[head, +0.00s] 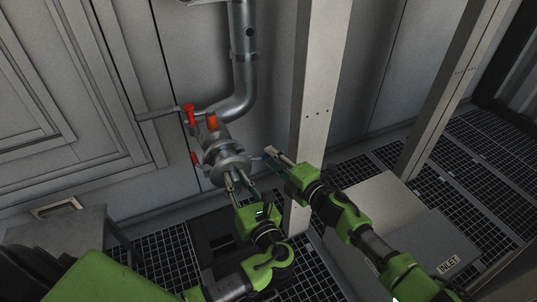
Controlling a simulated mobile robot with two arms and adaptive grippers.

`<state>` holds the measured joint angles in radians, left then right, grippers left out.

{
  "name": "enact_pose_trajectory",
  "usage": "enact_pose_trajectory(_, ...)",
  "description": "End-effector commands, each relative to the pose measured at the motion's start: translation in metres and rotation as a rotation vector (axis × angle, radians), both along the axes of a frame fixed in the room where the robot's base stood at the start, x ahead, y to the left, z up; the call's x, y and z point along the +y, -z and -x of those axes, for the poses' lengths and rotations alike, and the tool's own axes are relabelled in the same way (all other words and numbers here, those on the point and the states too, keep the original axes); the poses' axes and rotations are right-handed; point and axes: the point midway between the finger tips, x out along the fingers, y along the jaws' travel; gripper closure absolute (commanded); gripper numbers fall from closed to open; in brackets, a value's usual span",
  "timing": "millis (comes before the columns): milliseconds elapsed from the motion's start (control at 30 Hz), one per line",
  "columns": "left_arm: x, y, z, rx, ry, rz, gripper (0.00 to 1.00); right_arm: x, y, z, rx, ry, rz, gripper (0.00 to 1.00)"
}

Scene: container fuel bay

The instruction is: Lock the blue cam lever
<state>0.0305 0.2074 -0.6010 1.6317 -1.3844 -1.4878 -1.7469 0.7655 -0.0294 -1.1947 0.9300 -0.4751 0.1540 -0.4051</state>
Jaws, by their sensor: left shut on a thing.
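A metal pipe coupling (226,160) sits at the lower end of the grey pipe. The blue cam lever (256,158) shows as a small bluish piece at the coupling's right side, partly hidden and too small to tell its angle. My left gripper (237,180) reaches up from below, its fingers closed about the lower front end of the coupling. My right gripper (270,155) points left at the blue lever, its fingertips close to it. I cannot tell whether they touch it or how far they are apart.
A grey post (316,100) stands just behind my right gripper. A grey bench (62,232) is at left, and a box marked INLET (435,258) at lower right. Grating covers the floor.

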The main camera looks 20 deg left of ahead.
Motion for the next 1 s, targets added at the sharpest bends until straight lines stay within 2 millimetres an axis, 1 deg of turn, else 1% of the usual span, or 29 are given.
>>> enact_pose_trajectory(100, 0.0, 0.001, 0.0, 0.001, 0.0, 0.0, 1.0, 0.01, 0.001, -0.007, -0.001, 0.003, -0.001, 0.73)
enact_pose_trajectory(333, 0.0, 0.001, 0.0, 0.001, 0.0, 0.0, 1.0, 0.021, 0.003, -0.013, -0.001, 0.001, -0.001, 0.73)
enact_pose_trajectory(733, 0.0, 0.0, 0.0, 0.001, 0.0, 0.0, 1.0, 0.023, 0.004, -0.014, -0.001, 0.001, 0.0, 0.73)
enact_pose_trajectory(833, 0.0, 0.0, 0.0, 0.001, 0.0, 0.0, 1.0, 0.023, 0.004, -0.014, -0.001, 0.001, 0.0, 0.99)
enact_pose_trajectory(1000, 0.0, 0.001, 0.0, 0.001, 0.0, 0.0, 1.0, 0.023, 0.003, -0.014, -0.001, 0.0, 0.0, 1.0)
